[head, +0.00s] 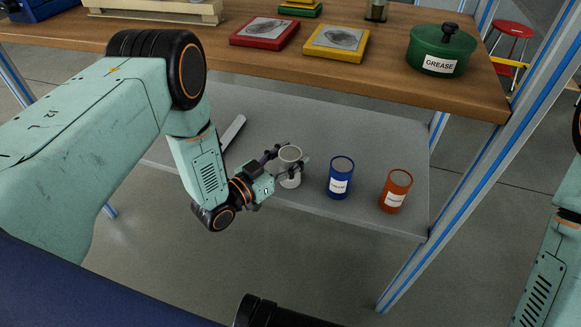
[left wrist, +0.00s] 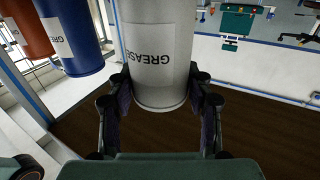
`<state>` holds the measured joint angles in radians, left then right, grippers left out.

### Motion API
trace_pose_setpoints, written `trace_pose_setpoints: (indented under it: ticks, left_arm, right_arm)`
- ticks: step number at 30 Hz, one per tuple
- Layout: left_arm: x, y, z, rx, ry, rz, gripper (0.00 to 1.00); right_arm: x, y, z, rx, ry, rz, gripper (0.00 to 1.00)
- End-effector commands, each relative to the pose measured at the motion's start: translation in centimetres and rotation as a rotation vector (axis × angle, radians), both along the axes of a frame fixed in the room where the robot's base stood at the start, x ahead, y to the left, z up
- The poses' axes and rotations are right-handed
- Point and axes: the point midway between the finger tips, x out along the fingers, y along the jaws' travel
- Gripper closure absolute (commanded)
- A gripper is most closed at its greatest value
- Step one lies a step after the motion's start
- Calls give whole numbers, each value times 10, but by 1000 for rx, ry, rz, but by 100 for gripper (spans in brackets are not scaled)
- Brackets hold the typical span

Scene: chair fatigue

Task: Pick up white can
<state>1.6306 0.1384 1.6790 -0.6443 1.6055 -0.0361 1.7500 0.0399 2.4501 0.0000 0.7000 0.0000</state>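The white can (head: 290,172), a cup-like cylinder with an open grey top, is at the lower grey shelf, left of the blue can. My left gripper (head: 289,163) reaches in from the left with its fingers around the can's upper part. In the left wrist view the white can (left wrist: 158,45) fills the space between the two fingers (left wrist: 160,88), which appear to touch both sides. Its GREASE label reads upside down there. I cannot tell whether its base touches the shelf. My right gripper is out of view.
A blue can (head: 340,178) and an orange can (head: 395,191) stand to the right on the shelf (head: 260,115). The wooden tabletop (head: 390,75) overhangs behind, with a green GREASE pot (head: 441,48) and red and yellow framed plates. A blue-striped post (head: 480,170) stands at right.

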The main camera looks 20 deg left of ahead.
Motion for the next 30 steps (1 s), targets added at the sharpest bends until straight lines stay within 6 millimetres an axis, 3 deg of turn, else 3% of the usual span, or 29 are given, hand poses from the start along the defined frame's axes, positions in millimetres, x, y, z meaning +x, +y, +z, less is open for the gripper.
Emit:
trace_pose_setpoints:
  ticks: [14,23,30]
  left_arm:
    - [0,-2,-1,0,1,0,93]
    - [0,-1,8,0,-1,0,93]
    - [1,-1,55,-1,-3,0,93]
  right_arm:
    - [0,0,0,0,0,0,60]
    - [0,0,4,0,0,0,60]
    - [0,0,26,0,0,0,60]
